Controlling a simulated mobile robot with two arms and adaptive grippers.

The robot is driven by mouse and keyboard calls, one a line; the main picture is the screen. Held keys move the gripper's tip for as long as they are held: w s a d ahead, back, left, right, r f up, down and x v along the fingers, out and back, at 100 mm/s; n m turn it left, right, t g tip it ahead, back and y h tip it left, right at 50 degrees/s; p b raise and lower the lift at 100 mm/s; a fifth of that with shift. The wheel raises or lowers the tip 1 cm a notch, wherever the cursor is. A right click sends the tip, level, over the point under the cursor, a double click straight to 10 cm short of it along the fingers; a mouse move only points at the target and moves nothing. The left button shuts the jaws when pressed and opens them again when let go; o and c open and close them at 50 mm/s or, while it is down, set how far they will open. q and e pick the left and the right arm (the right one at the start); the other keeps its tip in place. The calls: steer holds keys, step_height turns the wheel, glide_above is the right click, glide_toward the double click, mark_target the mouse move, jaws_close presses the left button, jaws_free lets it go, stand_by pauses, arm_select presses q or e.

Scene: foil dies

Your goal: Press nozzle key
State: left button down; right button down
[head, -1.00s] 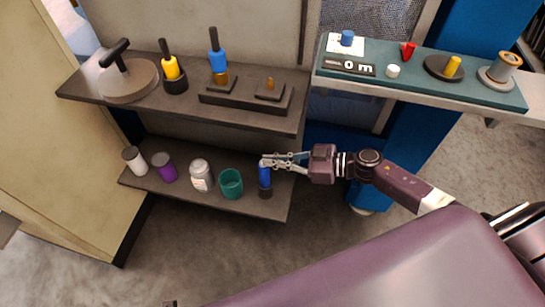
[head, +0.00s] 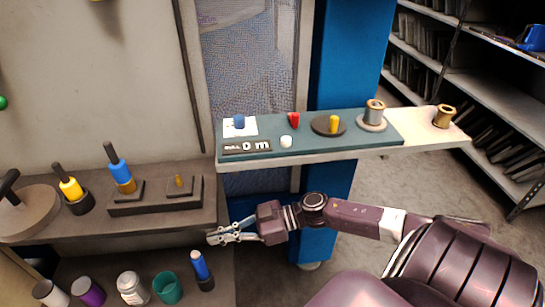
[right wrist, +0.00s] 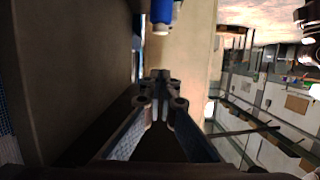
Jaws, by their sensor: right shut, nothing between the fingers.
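A teal board (head: 375,141) on the right-hand shelf carries small coloured parts. They are a blue cylinder (head: 239,121) on a white card, a red piece (head: 294,120), a white knob (head: 286,142) and a yellow peg (head: 333,124) on a dark disc. A black plate (head: 233,148) there reads "0 m". No part is visibly labelled as the nozzle key, so I cannot tell which it is. My right gripper (head: 212,238) is shut and empty, left of and below the board, near the upper left shelf's front edge. My left gripper is out of view.
The upper left shelf (head: 150,225) holds yellow- and blue-handled tools and a dark block. Below stand several jars, a teal cup (head: 167,289) and a blue-handled tool (head: 201,266). Spools (head: 374,112) stand at the board's right. A blue post (head: 355,60) rises behind.

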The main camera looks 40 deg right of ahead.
steer(key=v, duration=0.5)
steer(key=w+m+t+h, duration=0.5)
steer(key=w+t+h, duration=0.1)
steer(key=s+d+f+m+g+h+p, duration=0.1)
steer(key=s+d+f+m+g+h, duration=0.1)
steer(key=s+f+m+h, duration=0.4)
steer(key=s+a+f+n+g+p, duration=0.1)
steer(key=s+a+f+g+p, duration=0.2)
steer(key=s+f, duration=0.6)
steer(key=s+a+f+n+g+p, duration=0.1)
steer(key=s+a+f+g+p, duration=0.3)
steer(key=s+f, duration=0.5)
steer(key=shift+s+f+g, duration=0.3)
steer(key=shift+f+g, duration=0.3)
steer(key=shift+g, duration=0.8)
